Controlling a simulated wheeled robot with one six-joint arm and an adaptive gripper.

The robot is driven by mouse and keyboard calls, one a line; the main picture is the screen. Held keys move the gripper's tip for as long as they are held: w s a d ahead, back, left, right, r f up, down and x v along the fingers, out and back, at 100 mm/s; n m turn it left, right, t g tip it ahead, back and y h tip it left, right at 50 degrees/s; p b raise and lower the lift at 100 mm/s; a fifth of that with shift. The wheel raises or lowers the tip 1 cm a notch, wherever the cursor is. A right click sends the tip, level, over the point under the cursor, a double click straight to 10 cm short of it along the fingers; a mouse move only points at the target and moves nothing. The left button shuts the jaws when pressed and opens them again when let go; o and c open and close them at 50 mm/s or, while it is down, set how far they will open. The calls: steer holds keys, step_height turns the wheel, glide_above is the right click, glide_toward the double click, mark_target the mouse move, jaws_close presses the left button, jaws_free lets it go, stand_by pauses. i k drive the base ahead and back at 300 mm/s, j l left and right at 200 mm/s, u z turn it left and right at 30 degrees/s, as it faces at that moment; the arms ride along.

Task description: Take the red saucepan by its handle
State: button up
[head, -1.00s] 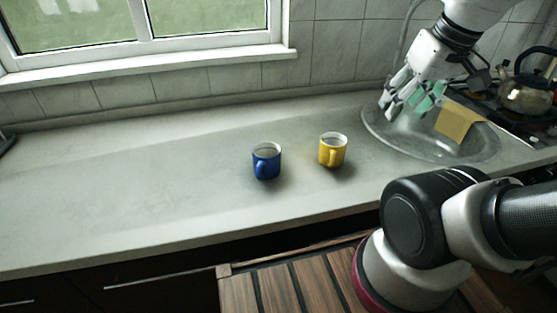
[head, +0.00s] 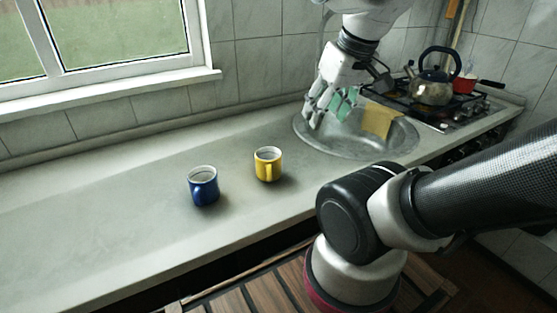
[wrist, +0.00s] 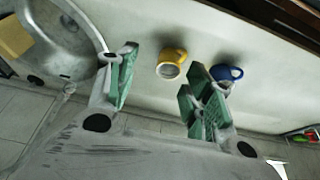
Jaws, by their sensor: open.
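The red saucepan (head: 463,85) is at the far right of the head view, on the stove behind the kettle. Its dark handle (head: 491,84) points to the right. The kettle hides part of the pan. My gripper (head: 326,105) is open and empty above the left part of the sink, well to the left of the saucepan. In the wrist view my gripper (wrist: 158,88) shows its green-padded fingers apart with nothing between them. I do not see the saucepan in the wrist view.
A kettle (head: 434,88) stands on the gas stove (head: 455,108). A yellow mug (head: 267,165) and a blue mug (head: 203,187) stand on the counter (head: 90,215). The counter's left part is clear.

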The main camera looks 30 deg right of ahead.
mark_target(461, 85)
steer(key=z, duration=2)
steer(key=i+l, duration=0.3)
steer(key=l, duration=0.15)
steer(key=i+l+u, duration=0.15)
steer(key=i+l, duration=0.5)
steer(key=l, duration=0.25)
steer(key=j+u, duration=0.05)
